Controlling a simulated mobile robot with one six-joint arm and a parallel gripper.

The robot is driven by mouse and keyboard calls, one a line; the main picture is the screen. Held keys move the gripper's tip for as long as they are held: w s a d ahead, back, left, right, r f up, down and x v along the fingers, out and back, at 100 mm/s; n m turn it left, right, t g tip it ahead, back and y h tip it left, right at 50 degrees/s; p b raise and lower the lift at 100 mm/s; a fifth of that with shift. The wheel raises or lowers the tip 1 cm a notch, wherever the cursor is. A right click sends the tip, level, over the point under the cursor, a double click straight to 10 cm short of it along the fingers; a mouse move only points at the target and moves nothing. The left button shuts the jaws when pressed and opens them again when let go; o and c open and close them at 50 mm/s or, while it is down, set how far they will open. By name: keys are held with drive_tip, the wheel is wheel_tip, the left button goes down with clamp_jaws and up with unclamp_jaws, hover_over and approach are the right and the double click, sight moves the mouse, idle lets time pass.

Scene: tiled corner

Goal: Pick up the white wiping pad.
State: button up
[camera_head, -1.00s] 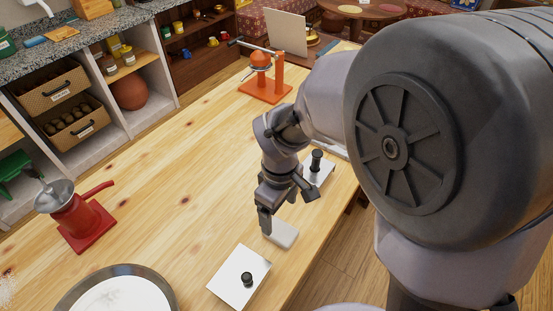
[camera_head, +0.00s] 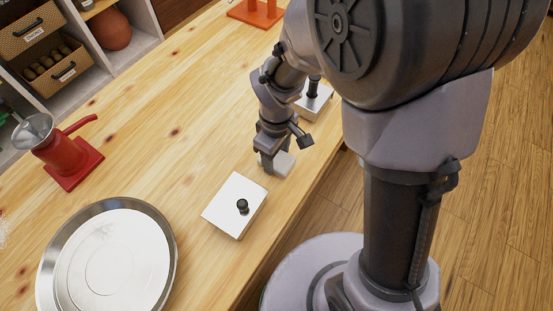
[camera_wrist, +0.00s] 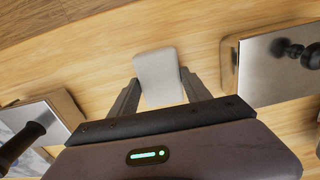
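The white wiping pad (camera_head: 283,164) is a small pale block on the wooden table, near its right edge. My gripper (camera_head: 269,160) is down at the pad, with a dark finger in front of its left side. In the wrist view the pad (camera_wrist: 160,73) lies between the two fingertips of my gripper (camera_wrist: 160,76). The fingers are apart, one close to each side of the pad, which looks slightly turned against them. Contact at the sides is hard to tell, and the far finger is mostly hidden in the head view.
A metal plate with a black knob (camera_head: 223,203) lies just in front of the pad, and another knobbed block (camera_head: 318,102) stands behind it. The middle of the table (camera_head: 180,110) is clear.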

sight(276, 159)
drive_tip(key=c, duration=0.6)
drive_tip(key=shift+r, duration=0.25)
wheel_tip(276, 159, up, 4)
drive_tip(key=shift+f+p, duration=0.25)
drive_tip(key=shift+p, duration=0.95)
drive_tip(key=s+d, duration=0.1)
drive_tip(key=s, duration=0.2)
drive_tip(key=s+d, duration=0.1)
drive_tip(key=s, duration=0.3)
drive_tip(key=s+d, duration=0.1)
drive_tip(key=s, duration=0.2)
drive_tip(key=shift+s+r+p, duration=0.15)
drive_tip(key=shift+s+p, duration=0.1)
drive_tip(key=shift+p, duration=0.15)
drive_tip(key=b, duration=0.3)
drive_tip(key=shift+f, duration=0.35)
drive_tip(key=s+b, duration=0.1)
drive_tip(key=b, duration=0.4)
drive_tip(key=shift+s+d, duration=0.3)
drive_tip(key=shift+s, duration=0.1)
drive_tip(key=shift+s+d+r+b, duration=0.15)
drive_tip(key=shift+s+r, duration=0.1)
drive_tip(key=shift+s, duration=0.25)
drive_tip(key=shift+s+d+r+b, duration=0.1)
drive_tip(key=shift+s+r+b, duration=0.1)
drive_tip(key=shift+s, duration=0.35)
drive_tip(key=shift+s+d+r+b, duration=0.15)
drive_tip(key=shift+s+r, duration=0.1)
drive_tip(key=shift+s, duration=0.25)
